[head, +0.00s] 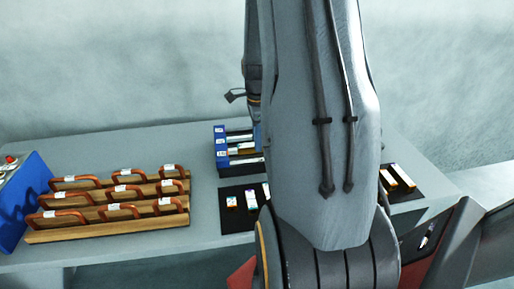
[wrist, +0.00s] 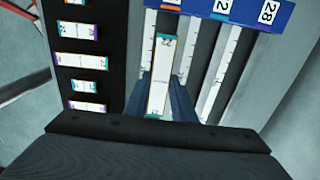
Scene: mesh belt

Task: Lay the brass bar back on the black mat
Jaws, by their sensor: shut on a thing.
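My gripper (wrist: 160,95) is shut on a slim bar (wrist: 160,70) with a white numbered label and teal corners; I take it for the brass bar, though little bare metal shows. The bar is over or among the long slots of the blue numbered rack (wrist: 240,10); I cannot tell whether it touches them. The black mat (wrist: 101,75) lies left of the gripper in the wrist view, with several shorter labelled pieces on it. In the head view, my arm hides the gripper and held bar; part of the mat (head: 239,221) and the blue rack (head: 220,147) show left of it.
A wooden rack (head: 110,232) with several copper-coloured bent pieces stands on the left of the grey table (head: 200,160). A blue box with a red button (head: 9,159) is at the far left. More labelled bars (head: 396,177) lie on black right of my arm.

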